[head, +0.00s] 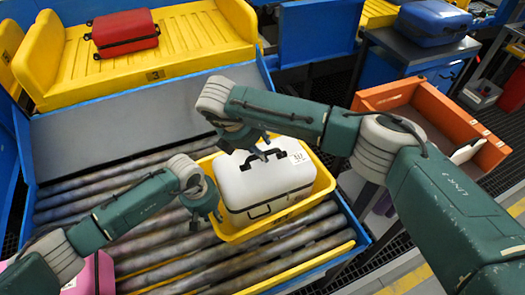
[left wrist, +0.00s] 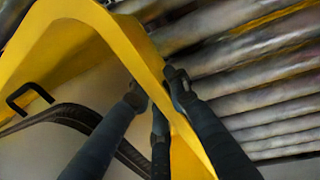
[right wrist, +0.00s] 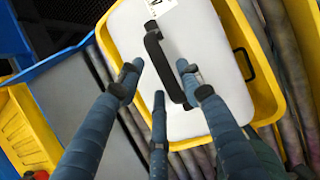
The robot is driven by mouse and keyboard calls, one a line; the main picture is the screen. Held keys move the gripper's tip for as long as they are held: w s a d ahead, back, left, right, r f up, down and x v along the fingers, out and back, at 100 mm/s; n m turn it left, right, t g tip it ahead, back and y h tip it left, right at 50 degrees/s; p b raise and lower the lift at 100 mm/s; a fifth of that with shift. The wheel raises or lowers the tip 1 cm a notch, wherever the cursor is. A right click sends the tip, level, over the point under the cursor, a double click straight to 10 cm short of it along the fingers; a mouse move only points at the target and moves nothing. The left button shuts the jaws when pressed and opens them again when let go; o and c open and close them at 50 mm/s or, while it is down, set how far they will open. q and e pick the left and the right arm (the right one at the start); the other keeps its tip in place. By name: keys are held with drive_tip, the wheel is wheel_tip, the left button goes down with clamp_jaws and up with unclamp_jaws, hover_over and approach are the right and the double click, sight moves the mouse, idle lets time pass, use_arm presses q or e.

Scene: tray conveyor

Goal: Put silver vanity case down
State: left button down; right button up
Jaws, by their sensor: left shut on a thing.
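The silver vanity case (head: 262,185), pale with a black handle, lies inside the yellow tray (head: 237,233) on the conveyor rollers. My left gripper (head: 211,208) is at the tray's left rim; the left wrist view shows its fingers (left wrist: 156,86) shut on that yellow rim (left wrist: 130,38). My right gripper (head: 262,147) is just above the case by its handle. In the right wrist view its fingers (right wrist: 158,76) are apart on either side of the black handle (right wrist: 160,62), not closed on it. The case (right wrist: 197,60) also shows there, resting in the tray.
A red case (head: 124,32) lies on the yellow tilting carrier (head: 190,45) at back left. A blue case (head: 433,20) stands on a grey table at back right. An orange bin (head: 472,128) is at right. A pink case (head: 90,275) shows at lower left.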

drive_tip(key=v, duration=0.8)
drive_tip(key=shift+r, duration=0.25)
use_arm(q)
drive_tip(key=shift+w+r, duration=0.1)
use_arm(e)
drive_tip(key=shift+s+a, duration=0.1)
drive_tip(key=shift+s, duration=0.05)
use_arm(q)
drive_tip(key=c, duration=1.6)
unclamp_jaws()
drive_tip(key=shift+o, duration=0.2)
